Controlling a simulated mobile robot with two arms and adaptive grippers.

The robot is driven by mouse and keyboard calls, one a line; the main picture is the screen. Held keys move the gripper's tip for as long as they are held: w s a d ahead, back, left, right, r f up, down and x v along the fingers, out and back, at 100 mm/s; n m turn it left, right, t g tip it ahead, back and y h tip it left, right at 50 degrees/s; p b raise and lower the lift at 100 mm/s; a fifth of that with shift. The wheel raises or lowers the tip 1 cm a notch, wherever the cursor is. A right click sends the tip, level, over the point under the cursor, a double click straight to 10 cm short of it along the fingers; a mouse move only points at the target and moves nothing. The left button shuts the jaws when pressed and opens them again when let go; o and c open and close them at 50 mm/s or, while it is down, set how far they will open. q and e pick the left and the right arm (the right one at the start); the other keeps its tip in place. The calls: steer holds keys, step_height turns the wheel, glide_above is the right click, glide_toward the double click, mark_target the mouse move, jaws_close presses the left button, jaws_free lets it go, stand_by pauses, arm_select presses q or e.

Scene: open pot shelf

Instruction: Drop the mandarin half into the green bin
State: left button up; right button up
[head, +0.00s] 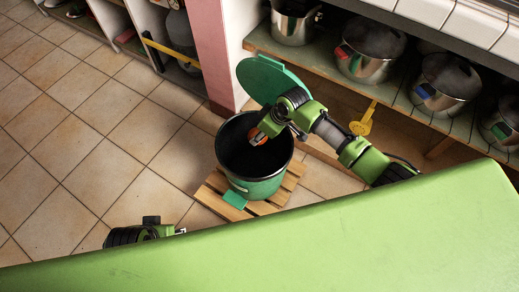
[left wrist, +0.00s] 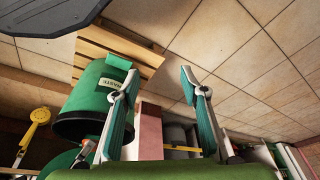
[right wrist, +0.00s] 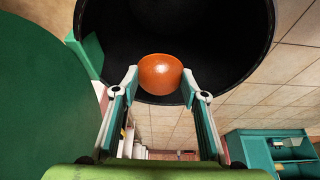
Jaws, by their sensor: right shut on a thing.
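The orange mandarin half (right wrist: 161,75) is between the fingertips of my right gripper (right wrist: 160,82), which is shut on it. In the head view the right gripper (head: 263,134) and the mandarin half (head: 257,139) are over the open mouth of the green bin (head: 262,188). The bin's black inside (right wrist: 180,30) lies behind the fruit in the right wrist view. The bin's round green lid (head: 272,80) stands raised at its back. My left gripper (left wrist: 160,95) is open and empty, and the bin (left wrist: 97,92) shows beyond it, to the left in that view.
The bin stands on a wooden slatted pallet (head: 210,197), with a green pedal (head: 235,199) at its front. Metal pots (head: 368,50) line a shelf at the back right. A yellow utensil (head: 363,122) hangs below the shelf. The tiled floor (head: 90,150) at left is clear.

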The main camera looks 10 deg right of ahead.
steer(key=shift+f+b, duration=0.65)
steer(key=shift+f, duration=0.15)
arm_select(q)
steer(key=v, duration=0.6)
steer(key=shift+r, duration=0.15)
arm_select(e)
steer(key=shift+f, duration=0.1)
arm_select(q)
steer(key=shift+w+a, duration=0.1)
steer(key=shift+w, duration=0.05)
arm_select(e)
steer(key=o, duration=1.2)
steer(key=v, duration=1.2)
steer(key=shift+s, duration=0.1)
